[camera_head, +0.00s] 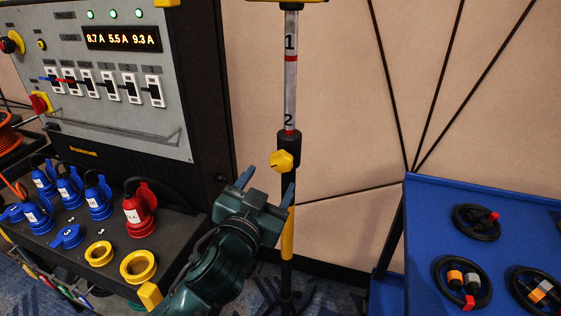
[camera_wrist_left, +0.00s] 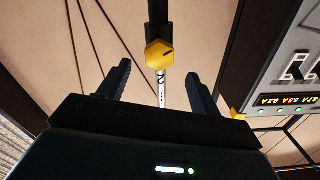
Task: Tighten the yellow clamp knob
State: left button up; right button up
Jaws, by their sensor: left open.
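The yellow clamp knob (camera_head: 282,160) sits on the black collar (camera_head: 289,148) of an upright pole in the middle of the head view. A dark mark shows on its face. My left gripper (camera_head: 266,182) is open just below and in front of the knob, with fingertips to either side of it in the picture. In the left wrist view the knob (camera_wrist_left: 160,54) lies between and beyond the two open fingers (camera_wrist_left: 158,80). The fingers do not appear to touch it. My right gripper is not in view.
A power distribution panel (camera_head: 120,125) with blue and red plugs stands at left. The white pole section (camera_head: 291,65) is marked 1 and 2. Floor around the pole's foot is partly hidden by my arm.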

aim_at(280, 164)
pick_arm(q)
jog(key=x, duration=0.7)
jog(key=shift+c, duration=0.5)
jog(key=shift+f, duration=0.1)
jog(key=c, duration=0.9)
